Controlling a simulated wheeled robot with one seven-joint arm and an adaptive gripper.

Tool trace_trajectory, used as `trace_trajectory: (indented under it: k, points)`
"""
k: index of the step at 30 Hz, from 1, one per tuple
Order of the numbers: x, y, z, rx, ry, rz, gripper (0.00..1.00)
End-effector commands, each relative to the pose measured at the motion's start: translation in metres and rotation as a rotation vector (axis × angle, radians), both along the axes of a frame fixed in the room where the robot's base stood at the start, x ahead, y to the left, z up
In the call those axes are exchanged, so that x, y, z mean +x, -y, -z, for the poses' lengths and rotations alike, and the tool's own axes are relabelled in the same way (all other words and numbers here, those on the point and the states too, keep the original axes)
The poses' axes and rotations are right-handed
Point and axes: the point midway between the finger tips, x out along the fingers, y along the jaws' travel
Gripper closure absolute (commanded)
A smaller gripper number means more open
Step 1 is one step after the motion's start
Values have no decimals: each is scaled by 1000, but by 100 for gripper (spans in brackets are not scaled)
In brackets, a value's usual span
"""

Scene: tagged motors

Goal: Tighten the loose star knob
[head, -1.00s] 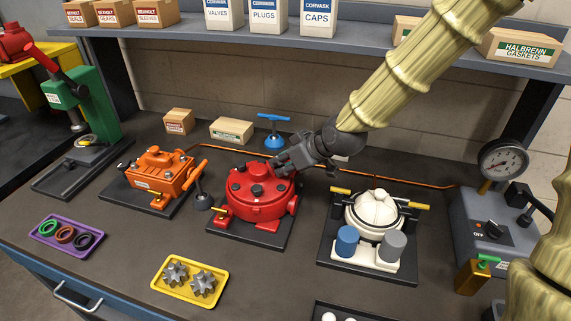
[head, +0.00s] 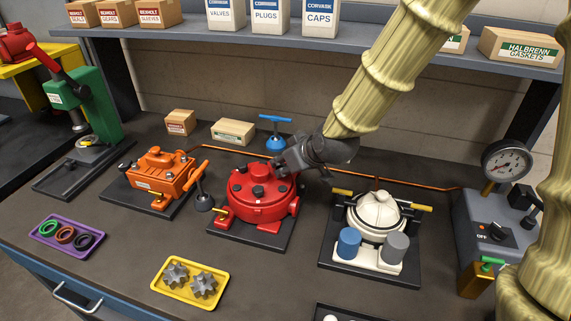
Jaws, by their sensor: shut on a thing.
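The red round motor housing (head: 256,207) sits on a dark base plate in the middle of the bench. Several dark knobs stand on its lid, one of them a front knob (head: 258,191). My gripper (head: 279,170) reaches down from the upper right to the lid's back right edge. Its fingers are shut on a star knob there. The fingers hide most of that knob, and I cannot tell how far it is screwed down.
An orange motor (head: 158,176) stands left of the red housing, a white-domed unit (head: 378,213) right. Behind is a blue T-handled tool (head: 275,133). In front lie a yellow gear tray (head: 164,287) and a purple ring tray (head: 40,232). The shelf (head: 180,30) overhangs the back.

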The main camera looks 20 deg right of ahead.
Motion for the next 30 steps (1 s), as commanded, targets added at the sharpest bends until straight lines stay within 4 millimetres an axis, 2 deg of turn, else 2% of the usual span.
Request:
trace_trajectory:
  k: [4,5,8,20,30]
  points:
    - [2,0,-2,1,6,1,100]
    - [2,0,-2,1,6,1,71]
    - [2,0,-2,1,5,1,54]
    - [-1,0,-2,0,2,-1,54]
    - [-19,7,-22,1,4,0,54]
